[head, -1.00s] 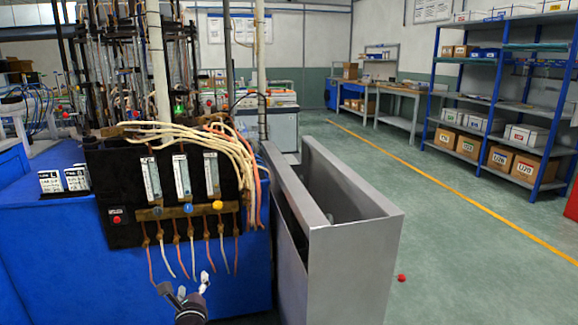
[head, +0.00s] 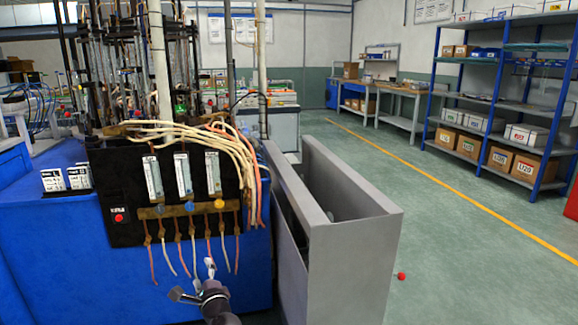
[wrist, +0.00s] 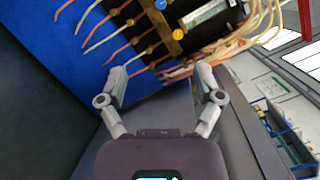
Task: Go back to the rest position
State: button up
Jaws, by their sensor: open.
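My gripper (head: 209,268) is in the lower middle of the head view, in front of the blue machine (head: 45,240) and below its hanging tubes. In the wrist view my gripper (wrist: 160,78) has its two fingers spread apart, with nothing between them. Ahead of the fingers are the tubes (wrist: 103,36) and the black panel (wrist: 180,45) with its knobs. No held object shows.
A grey metal bin (head: 350,255) stands close on the right of my gripper. Black-and-white boxes (head: 66,179) sit on the blue machine. A small red ball (head: 401,276) lies on the green floor. Blue shelving (head: 500,100) stands at the far right; the floor between is clear.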

jog(key=d+f+n+g+h, duration=0.1)
jog(key=d+f+n+g, duration=0.4)
jog(key=d+f+n, duration=0.3)
jog(key=d+f+n+g+h, duration=0.2)
jog(key=d+f+n+g, duration=0.4)
jog(key=d, duration=0.4)
jog(key=s+d+f+n+g+h, duration=0.2)
jog(key=s+d+f+h, duration=0.15)
jog(key=d, duration=0.65)
jog(key=s+d+f+n+g+h, duration=0.2)
jog(key=s+d+g, duration=0.15)
jog(key=d, duration=0.75)
notch_tip(320, 180, up, 35)
jog(key=s+p, duration=0.1)
jog(key=p, duration=3.3)
jog(key=shift+f+p, duration=0.15)
jog(key=shift+p, duration=0.25)
jog(key=shift+d+h, duration=0.1)
jog(key=shift+h, duration=0.15)
